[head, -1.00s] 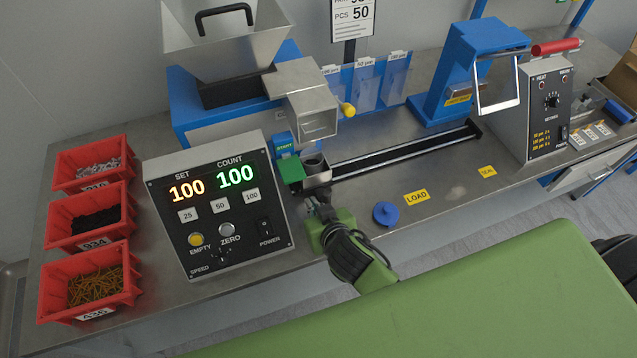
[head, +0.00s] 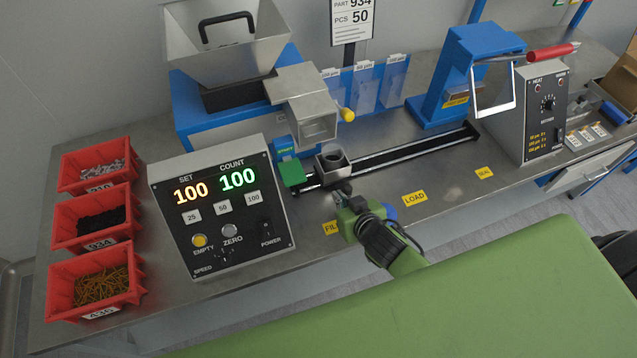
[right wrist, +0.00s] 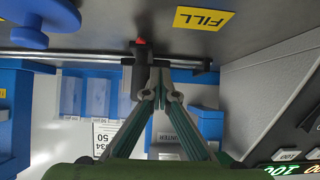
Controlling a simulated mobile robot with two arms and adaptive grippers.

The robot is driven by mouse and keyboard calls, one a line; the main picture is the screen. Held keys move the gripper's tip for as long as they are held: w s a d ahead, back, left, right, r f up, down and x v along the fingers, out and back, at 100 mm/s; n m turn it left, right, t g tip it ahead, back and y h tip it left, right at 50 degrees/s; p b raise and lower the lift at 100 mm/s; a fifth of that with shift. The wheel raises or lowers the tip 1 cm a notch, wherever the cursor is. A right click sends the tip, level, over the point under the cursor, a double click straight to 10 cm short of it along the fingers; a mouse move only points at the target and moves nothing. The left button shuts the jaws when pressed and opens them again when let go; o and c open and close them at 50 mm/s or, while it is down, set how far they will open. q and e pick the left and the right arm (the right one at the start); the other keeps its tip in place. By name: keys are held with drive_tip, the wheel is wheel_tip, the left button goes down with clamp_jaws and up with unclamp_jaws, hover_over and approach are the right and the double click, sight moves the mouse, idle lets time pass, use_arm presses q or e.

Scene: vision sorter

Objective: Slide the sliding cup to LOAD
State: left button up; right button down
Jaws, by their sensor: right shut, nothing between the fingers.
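The sliding cup (head: 332,161) is a dark, open-topped cup on the black rail (head: 410,155), near the rail's left end and a little right of the green block. The yellow LOAD label (head: 414,198) lies on the bench farther right. My right gripper (head: 344,188) is shut and empty at the cup's near side. In the right wrist view, the closed fingertips (right wrist: 160,68) are right beside the cup's dark body (right wrist: 134,78), which has a red tip; whether they touch is unclear. My left gripper is not in view.
The FILL label (head: 331,227) is partly hidden by my right gripper, as is a blue round part (head: 390,211). The control box (head: 222,205) stands left, the green block (head: 292,172) beside the rail's left end. The rail looks clear rightward to the blue press (head: 462,75).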

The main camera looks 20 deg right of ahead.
drive_tip(key=shift+w+d+p, duration=0.15)
drive_tip(key=shift+d+p, duration=0.95)
drive_tip(key=shift+d, duration=3.95)
drive_tip(key=shift+w+d, duration=0.1)
drive_tip(key=shift+d, duration=3)
drive_tip(key=shift+d+p, duration=0.3)
drive_tip(key=shift+d, duration=0.15)
drive_tip(key=shift+a+p, duration=0.45)
drive_tip(key=shift+a, duration=0.55)
drive_tip(key=p+v, duration=0.5)
drive_tip(key=shift+r, duration=0.25)
drive_tip(key=p+v, duration=0.2)
drive_tip(key=shift+s, duration=0.45)
